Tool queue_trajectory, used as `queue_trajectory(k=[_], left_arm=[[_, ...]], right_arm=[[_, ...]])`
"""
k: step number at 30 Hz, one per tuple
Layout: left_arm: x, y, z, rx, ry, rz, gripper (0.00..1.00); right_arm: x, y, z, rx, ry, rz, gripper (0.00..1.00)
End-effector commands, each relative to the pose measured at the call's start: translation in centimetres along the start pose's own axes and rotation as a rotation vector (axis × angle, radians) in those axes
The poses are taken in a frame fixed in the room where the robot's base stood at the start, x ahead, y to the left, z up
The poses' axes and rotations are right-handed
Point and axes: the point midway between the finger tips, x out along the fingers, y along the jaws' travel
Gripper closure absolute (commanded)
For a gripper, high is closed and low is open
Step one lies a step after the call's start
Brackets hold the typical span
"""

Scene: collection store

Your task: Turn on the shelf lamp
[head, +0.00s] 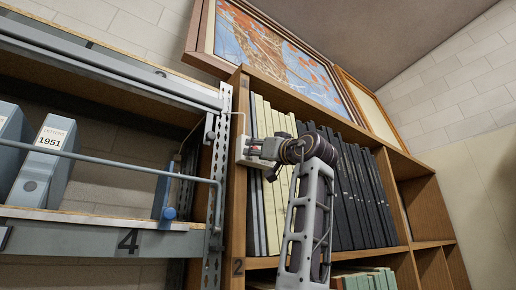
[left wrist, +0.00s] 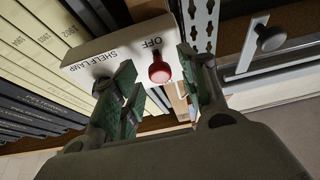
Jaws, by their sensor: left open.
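The shelf lamp switch is a white box (left wrist: 108,55) marked "SHELF LAMP" and "OFF" in the left wrist view. A red knob (left wrist: 159,73) stands out from it beside the word "OFF". My left gripper (left wrist: 157,66) is open, with one green-padded finger on each side of the knob; I cannot tell whether either pad touches it. In the head view the box (head: 241,152) sits on the wooden upright, and my left gripper (head: 262,149) is right at it, hiding the knob. The lamp itself cannot be made out. My right gripper is in neither view.
A grey metal rack (head: 130,238) with a rail and blue-grey box files (head: 42,165) stands at the left. Cream and black volumes (head: 357,195) fill the wooden bookcase (head: 427,207) just right of the switch. A framed picture (head: 275,52) is above.

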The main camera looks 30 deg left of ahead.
Motion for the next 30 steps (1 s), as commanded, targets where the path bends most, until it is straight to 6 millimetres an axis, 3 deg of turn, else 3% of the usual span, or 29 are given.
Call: queue_trajectory(k=[10,20,30], left_arm=[[0.15,0.0,0.04,0.0,0.0,0.0,0.58],[0.12,0.02,0.03,0.0,0.0,0.001,1.0],[0.17,0.03,-0.15,0.0,0.001,0.001,1.0]], right_arm=[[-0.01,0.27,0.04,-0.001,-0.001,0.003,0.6],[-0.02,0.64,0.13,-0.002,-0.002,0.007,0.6],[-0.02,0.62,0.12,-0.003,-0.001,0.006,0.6]])
